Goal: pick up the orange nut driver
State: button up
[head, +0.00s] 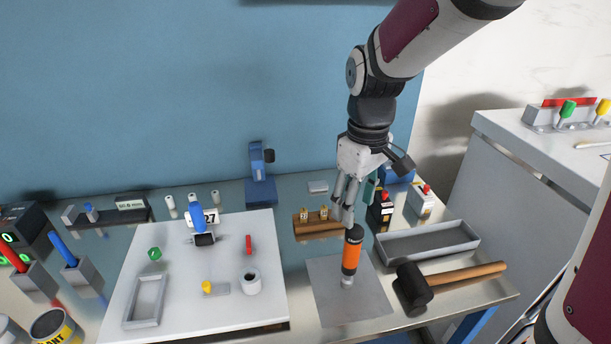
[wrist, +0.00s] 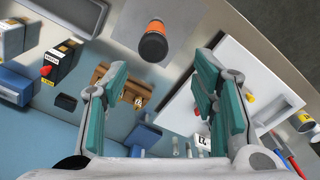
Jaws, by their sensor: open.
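The orange nut driver (head: 351,256) stands upright on a grey square plate (head: 325,290) at the front of the table. It has an orange body, a black top and a metal lower end. In the wrist view the nut driver (wrist: 154,42) shows from above, top centre, with its black end towards me. My gripper (head: 347,207) hangs just above and slightly behind it in the head view. In the wrist view my gripper (wrist: 160,80) has its two teal-padded fingers spread apart. Nothing is between the fingers. I cannot tell the exact gap to the driver's top.
A black mallet (head: 412,289) with a wooden handle lies right of the plate. A grey tray (head: 428,242) and a wooden block with brass pieces (head: 318,226) stand behind. A white board (head: 190,303) with small parts is on the left.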

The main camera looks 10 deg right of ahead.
aim_at(352, 251)
jog(key=shift+w+d+f, duration=0.15)
jog(key=shift+d+f, duration=0.1)
jog(key=shift+f, duration=0.4)
notch_tip(352, 251, down, 14)
jog(key=shift+w+d+r+p, duration=0.15)
jog(key=shift+r+p, duration=0.1)
jog(key=shift+p, duration=0.65)
grip_shut()
